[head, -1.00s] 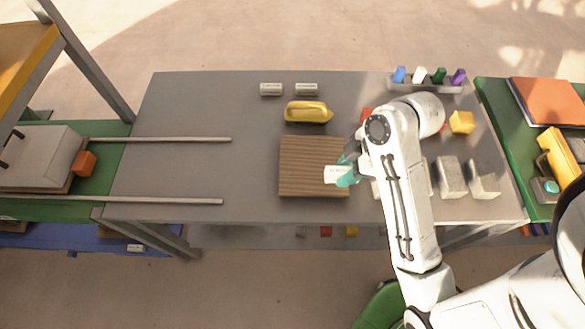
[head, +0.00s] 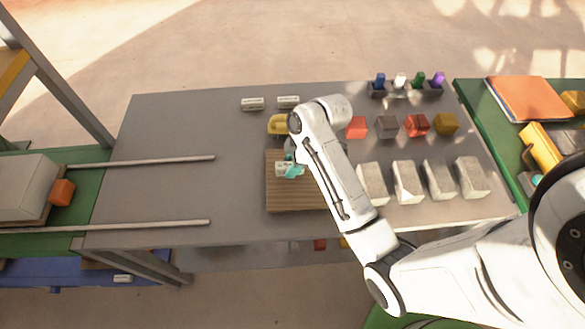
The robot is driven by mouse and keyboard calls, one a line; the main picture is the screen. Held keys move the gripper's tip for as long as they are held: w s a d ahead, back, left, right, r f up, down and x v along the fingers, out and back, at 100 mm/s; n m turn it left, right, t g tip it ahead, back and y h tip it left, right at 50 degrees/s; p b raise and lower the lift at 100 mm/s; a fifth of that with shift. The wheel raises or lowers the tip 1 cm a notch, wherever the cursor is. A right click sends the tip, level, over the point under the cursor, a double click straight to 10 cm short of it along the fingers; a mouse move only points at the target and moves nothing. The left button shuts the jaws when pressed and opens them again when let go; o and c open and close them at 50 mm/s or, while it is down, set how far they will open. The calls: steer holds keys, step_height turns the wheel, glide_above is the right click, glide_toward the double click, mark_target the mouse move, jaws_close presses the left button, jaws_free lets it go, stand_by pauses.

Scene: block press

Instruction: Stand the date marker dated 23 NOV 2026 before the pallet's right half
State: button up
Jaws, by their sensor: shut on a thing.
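My gripper (head: 292,172), with teal fingertips, is shut on a small white date marker (head: 282,169). The marker shows over the back part of the brown wooden pallet (head: 292,199), left of the pallet's middle. Its print is too small to read, and I cannot tell its height above the pallet. My arm hides the pallet's right side. Two other pale date markers, a left one (head: 252,104) and a right one (head: 288,101), lie at the table's back; their dates are unreadable.
A yellow object (head: 277,125) sits behind the pallet, partly hidden by my arm. Coloured blocks (head: 417,125) and pale grey blocks (head: 439,180) stand to the right. A rack (head: 406,92) of coloured pieces is at the back right. Two rails (head: 150,226) lie left; the table (head: 180,190) between them and the pallet is clear.

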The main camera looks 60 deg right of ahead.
steer(key=shift+f, duration=1.3)
steer(key=shift+s, duration=0.1)
steer(key=shift+f, duration=0.15)
steer(key=o, duration=1)
steer(key=shift+o, duration=0.2)
